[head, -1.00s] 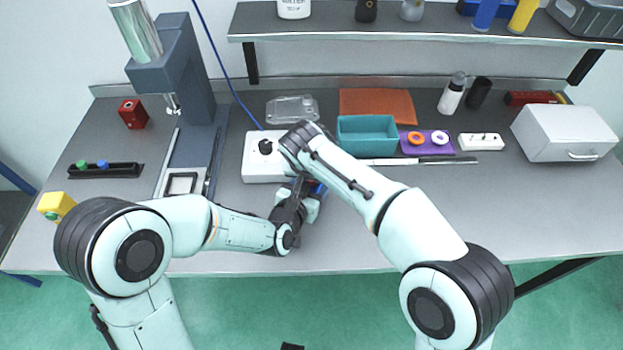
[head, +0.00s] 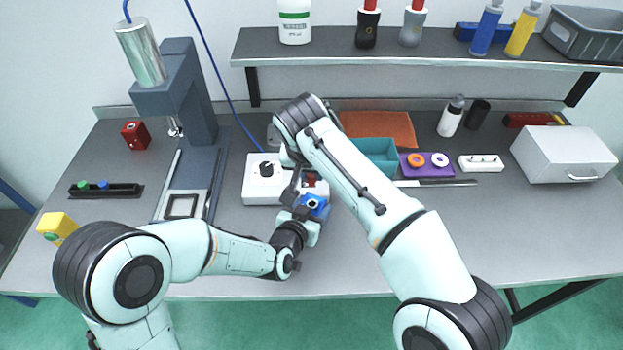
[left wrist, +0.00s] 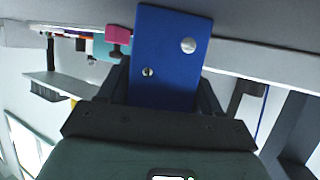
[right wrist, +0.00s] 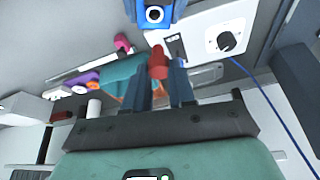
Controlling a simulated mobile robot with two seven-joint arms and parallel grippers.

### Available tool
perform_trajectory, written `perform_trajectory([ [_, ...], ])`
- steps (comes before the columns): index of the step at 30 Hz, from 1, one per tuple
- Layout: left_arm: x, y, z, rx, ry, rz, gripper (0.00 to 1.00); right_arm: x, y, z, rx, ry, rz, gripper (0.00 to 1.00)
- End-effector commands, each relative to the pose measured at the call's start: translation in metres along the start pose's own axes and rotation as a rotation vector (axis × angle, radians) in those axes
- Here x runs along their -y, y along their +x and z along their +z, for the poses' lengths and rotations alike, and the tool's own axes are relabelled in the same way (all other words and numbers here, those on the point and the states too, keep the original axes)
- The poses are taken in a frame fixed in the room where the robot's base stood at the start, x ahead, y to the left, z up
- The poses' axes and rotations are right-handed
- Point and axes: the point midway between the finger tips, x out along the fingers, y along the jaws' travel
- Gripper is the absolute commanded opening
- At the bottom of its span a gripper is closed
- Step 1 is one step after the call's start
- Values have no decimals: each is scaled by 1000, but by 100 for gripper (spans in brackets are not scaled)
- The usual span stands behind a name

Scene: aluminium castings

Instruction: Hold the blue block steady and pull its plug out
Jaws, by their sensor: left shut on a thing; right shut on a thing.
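The blue block (head: 318,207) is held just above the front middle of the bench, its ringed round hole showing. My left gripper (head: 297,208) is shut on it from the left; the left wrist view shows the block (left wrist: 168,60) between the fingers, with two silver screw heads on its face. The red plug (right wrist: 158,63) is between the fingers of my right gripper (right wrist: 162,80), which is shut on it. The plug is apart from the block (right wrist: 155,16), whose hole looks empty. In the head view the plug (head: 309,181) is partly hidden by my right arm.
A white box with a black knob (head: 258,188) stands just behind the grippers, left. A teal bin (head: 378,155) and a purple tray with rings (head: 424,165) lie behind my right arm. A grey press (head: 190,120) stands left. The bench front right is clear.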

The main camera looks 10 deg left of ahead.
Motion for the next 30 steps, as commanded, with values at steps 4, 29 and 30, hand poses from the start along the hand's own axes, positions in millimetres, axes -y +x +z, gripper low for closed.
perform_trajectory([
  [4,0,0,0,-1,0,-1,33,0,-1,0,0,0,0,0],
  [29,0,-20,-50,-9,-4,1,94,0,-1,-1,-1,0,0,0],
  [30,0,-23,-57,-8,-4,0,94,0,-1,0,-1,0,0,0],
])
